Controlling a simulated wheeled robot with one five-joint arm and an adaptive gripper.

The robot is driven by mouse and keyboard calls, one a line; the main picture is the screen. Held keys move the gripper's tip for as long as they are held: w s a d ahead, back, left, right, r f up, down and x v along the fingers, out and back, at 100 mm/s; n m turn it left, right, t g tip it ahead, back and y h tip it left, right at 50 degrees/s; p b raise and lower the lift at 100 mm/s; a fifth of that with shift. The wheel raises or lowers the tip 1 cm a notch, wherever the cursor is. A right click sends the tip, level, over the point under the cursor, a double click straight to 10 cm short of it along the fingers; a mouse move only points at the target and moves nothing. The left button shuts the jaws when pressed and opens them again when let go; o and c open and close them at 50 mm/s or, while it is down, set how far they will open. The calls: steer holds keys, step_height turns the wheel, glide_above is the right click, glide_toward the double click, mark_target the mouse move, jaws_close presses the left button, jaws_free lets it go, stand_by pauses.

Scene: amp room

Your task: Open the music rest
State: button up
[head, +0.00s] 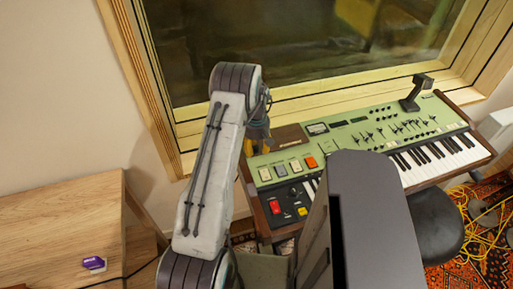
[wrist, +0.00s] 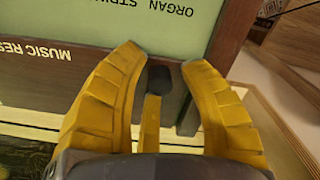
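The music rest (head: 288,136) is a flat brown panel at the back left of the green keyboard (head: 345,130). In the wrist view the brown panel (wrist: 85,82) carries upside-down "MUSIC REST" lettering. My gripper (head: 258,146) is at the panel's left end, partly hidden by my arm in the head view. In the wrist view the two yellow fingers of my gripper (wrist: 163,62) are spread apart. A small dark tab (wrist: 157,78) and a narrow yellow piece lie between them. I cannot tell whether the fingers touch the tab.
A window with a wooden frame (head: 320,92) stands close behind the keyboard. A dark stalked device (head: 411,98) stands on its right. A wooden cabinet (head: 60,215) is at left. A dark round seat (head: 436,225) and yellow cables (head: 480,235) are at right.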

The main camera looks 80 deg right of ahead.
jaws_close()
stand_by(0.4)
